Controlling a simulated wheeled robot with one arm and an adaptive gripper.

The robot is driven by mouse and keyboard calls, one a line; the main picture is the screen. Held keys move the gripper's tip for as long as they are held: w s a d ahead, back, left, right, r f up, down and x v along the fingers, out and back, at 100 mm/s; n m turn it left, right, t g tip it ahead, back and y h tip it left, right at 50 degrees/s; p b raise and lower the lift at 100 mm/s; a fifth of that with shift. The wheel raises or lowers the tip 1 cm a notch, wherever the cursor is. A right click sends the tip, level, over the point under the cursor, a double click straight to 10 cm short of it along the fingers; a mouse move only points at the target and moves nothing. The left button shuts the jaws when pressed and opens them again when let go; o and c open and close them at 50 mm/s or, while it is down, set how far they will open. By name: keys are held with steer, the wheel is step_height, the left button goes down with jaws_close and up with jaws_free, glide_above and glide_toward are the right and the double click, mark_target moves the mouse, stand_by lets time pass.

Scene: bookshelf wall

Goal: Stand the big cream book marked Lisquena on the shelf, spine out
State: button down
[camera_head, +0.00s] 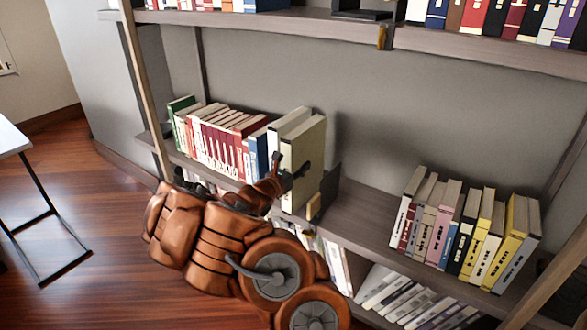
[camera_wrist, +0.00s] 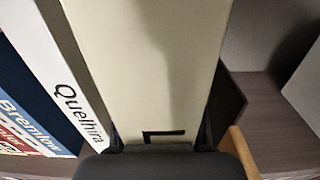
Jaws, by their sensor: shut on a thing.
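A big cream book (camera_head: 310,145) is upright at the middle shelf, at the right end of the left row. My gripper (camera_head: 291,180) is shut on it from the front. In the wrist view the cream book (camera_wrist: 150,60) fills the middle between my fingers (camera_wrist: 160,145). A black bracket-shaped mark shows low on its face; the name Lisquena is not readable. A white book marked Quelhira (camera_wrist: 62,75) stands just left of it. I cannot tell whether the cream book's foot rests on the shelf (camera_head: 375,215), as my gripper and arm partly cover it.
A dark bookend (camera_head: 331,184) with a wooden block (camera_head: 314,207) stands close to the cream book's right. Red books (camera_head: 220,140) and a blue book (camera_head: 258,150) fill the row leftward. Bare shelf lies between the bookend and the right-hand row (camera_head: 465,225). Another shelf (camera_head: 480,50) runs above.

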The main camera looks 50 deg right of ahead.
steer(key=shift+w+d, duration=0.1)
steer(key=shift+d, duration=2.95)
steer(key=shift+f, duration=0.4)
steer(key=shift+w+d+r+b, duration=0.1)
steer(key=shift+r+b, duration=0.1)
steer(key=shift+b, duration=1.4)
steer(key=shift+f+b, duration=0.2)
steer(key=shift+b, duration=1.1)
steer(key=shift+r, duration=0.1)
steer(key=shift+f, duration=0.25)
